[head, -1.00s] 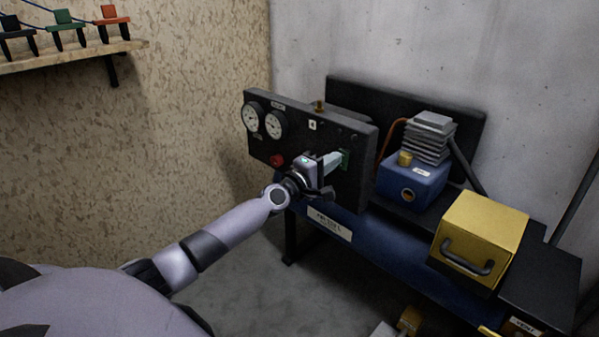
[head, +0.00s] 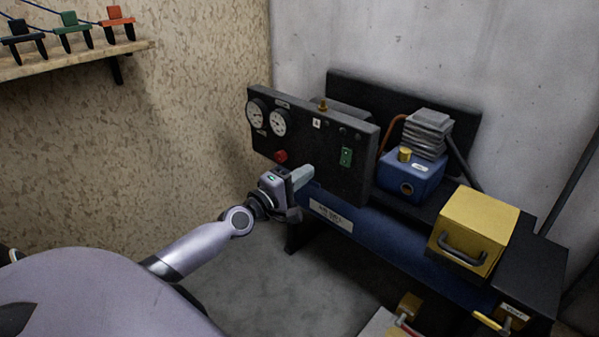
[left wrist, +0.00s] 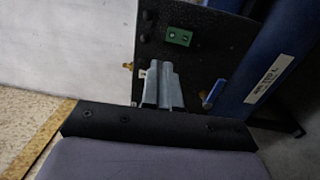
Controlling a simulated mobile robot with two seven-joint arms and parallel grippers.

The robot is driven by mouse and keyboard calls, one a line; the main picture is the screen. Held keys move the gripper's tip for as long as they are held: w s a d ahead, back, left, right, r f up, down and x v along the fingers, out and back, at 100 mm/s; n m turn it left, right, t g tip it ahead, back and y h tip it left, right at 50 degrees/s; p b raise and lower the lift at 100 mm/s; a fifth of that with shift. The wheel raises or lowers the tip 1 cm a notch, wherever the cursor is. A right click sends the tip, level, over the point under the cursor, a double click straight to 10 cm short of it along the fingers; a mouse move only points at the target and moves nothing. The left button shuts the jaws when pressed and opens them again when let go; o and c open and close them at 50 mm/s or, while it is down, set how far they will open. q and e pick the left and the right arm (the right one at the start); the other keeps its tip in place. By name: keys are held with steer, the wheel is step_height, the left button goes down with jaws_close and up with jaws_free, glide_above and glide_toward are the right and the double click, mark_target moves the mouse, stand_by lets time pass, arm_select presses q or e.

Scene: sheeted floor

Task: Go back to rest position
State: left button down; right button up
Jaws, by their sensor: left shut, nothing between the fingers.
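My left gripper (head: 302,178) is in front of the lower edge of the black control panel (head: 338,163) in the head view. Its fingers are shut with nothing between them. In the left wrist view the closed fingers (left wrist: 163,88) point toward the panel, with the green switch (left wrist: 179,37) beyond them. The green switch (head: 346,156) shows uncovered in the head view, up and to the right of the fingertips. The red button (head: 280,156) is up and to the left of them. My right gripper is not in view.
A blue pump unit (head: 412,178) and a yellow box with a handle (head: 474,230) are to the right. A wooden shelf (head: 75,62) is on the left wall. Bare floor (head: 262,285) lies below my left arm.

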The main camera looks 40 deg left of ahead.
arm_select(q)
steer(key=shift+s, duration=0.5)
steer(key=s+d+f+m+g+h, duration=0.1)
steer(key=s+d+f+m+g, duration=0.7)
steer(key=s+d+f+m, duration=1.35)
step_height(320, 180, up, 15)
steer(key=s+a+n+p, duration=0.2)
steer(key=s+a+p, duration=0.1)
steer(key=p, duration=1.3)
steer(key=shift+f, duration=0.15)
steer(key=shift+w, duration=0.1)
